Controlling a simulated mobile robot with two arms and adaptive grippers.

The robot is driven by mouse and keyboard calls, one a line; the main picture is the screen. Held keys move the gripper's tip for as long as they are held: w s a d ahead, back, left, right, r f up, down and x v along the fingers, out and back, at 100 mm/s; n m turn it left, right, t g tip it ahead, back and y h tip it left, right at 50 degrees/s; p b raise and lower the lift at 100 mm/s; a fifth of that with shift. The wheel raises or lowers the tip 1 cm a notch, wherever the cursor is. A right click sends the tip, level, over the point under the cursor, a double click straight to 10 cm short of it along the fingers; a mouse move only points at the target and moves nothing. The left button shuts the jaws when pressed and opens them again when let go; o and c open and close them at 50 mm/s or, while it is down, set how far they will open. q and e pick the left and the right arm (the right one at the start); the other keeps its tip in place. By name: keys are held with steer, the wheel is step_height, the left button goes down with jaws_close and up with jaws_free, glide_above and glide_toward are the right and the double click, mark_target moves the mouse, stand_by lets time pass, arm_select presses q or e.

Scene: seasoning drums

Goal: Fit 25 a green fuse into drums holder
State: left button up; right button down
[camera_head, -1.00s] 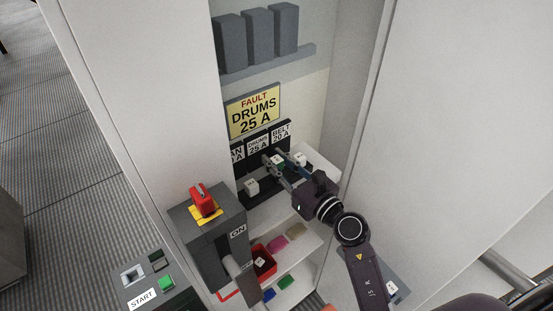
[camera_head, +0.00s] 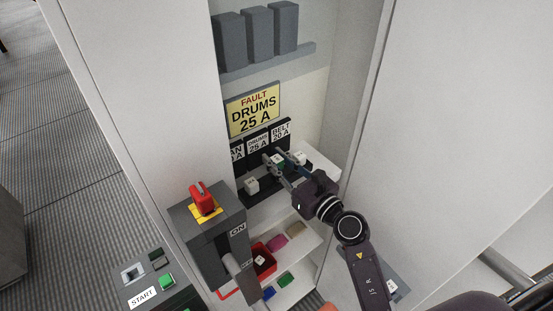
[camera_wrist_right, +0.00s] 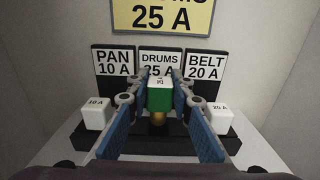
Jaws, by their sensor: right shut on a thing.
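My right gripper (camera_head: 279,164) is shut on a green fuse with a white top (camera_wrist_right: 159,97). It holds the fuse upright in front of the label marked DRUMS 25 A (camera_wrist_right: 160,62). A brass end (camera_wrist_right: 159,118) shows under the green body. The drums holder is on the black base (camera_wrist_right: 180,142), mostly hidden behind the fuse and fingers. I cannot tell whether the brass end touches the holder. My left gripper is not in view.
A white fuse (camera_wrist_right: 96,114) stands at PAN 10 A and another (camera_wrist_right: 217,118) at BELT 20 A, close outside my fingers. Cabinet walls flank the arm. A grey switch box (camera_head: 209,240) with a red handle stands at left. Below, a shelf holds a red bin (camera_head: 264,262) and coloured pieces.

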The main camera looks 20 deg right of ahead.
steer(key=shift+p, duration=0.3)
stand_by(0.8)
steer(key=shift+f+b, duration=1.4)
steer(key=shift+f, duration=0.25)
steer(key=c, duration=1.6)
jaws_free()
steer(key=v, duration=1.2)
steer(key=shift+r, duration=0.1)
steer(key=shift+s, duration=0.1)
